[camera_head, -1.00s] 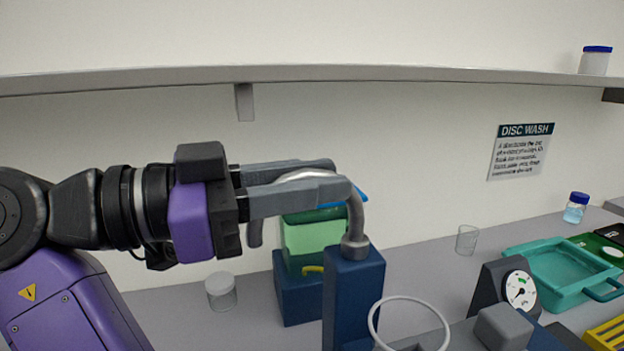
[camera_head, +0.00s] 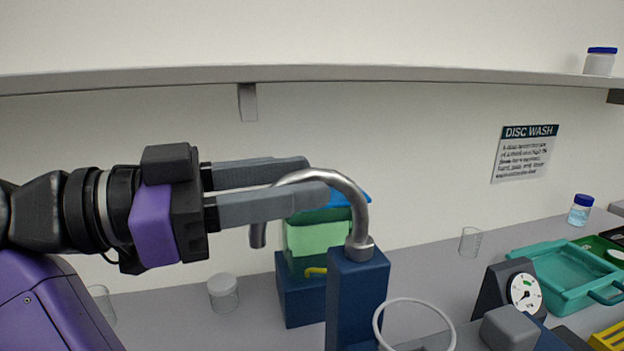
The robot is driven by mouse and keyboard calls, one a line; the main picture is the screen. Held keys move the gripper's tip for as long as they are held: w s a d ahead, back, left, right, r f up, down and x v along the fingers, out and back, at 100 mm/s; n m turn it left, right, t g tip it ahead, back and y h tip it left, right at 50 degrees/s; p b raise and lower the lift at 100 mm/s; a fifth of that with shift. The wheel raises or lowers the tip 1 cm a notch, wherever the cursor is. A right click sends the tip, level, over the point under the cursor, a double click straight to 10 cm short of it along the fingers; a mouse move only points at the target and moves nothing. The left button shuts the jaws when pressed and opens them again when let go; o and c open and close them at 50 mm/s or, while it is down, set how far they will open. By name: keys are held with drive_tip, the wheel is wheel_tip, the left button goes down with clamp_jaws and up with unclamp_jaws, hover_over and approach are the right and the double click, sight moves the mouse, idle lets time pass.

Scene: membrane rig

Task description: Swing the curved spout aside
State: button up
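The curved spout (camera_head: 355,205) is a grey metal hook rising from a collar on top of a dark blue post (camera_head: 357,290). It arches to the left, and its free end hangs down left of the green tank. My gripper (camera_head: 316,178) reaches in from the left at the height of the arch. Its two grey fingers are apart, with a visible gap. The arch passes in front of the far finger and partly behind the near one, which hides some of it. I cannot tell whether either finger touches the spout.
A green tank (camera_head: 318,237) with a blue top sits on a dark blue block (camera_head: 298,290) behind the post. A clear ring (camera_head: 378,322), a gauge (camera_head: 524,292) and a teal tray (camera_head: 515,252) are to the right. A shelf (camera_head: 420,73) runs above.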

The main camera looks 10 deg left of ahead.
drive_tip(key=shift+b+v, duration=0.3)
drive_tip(key=shift+v, duration=2.25)
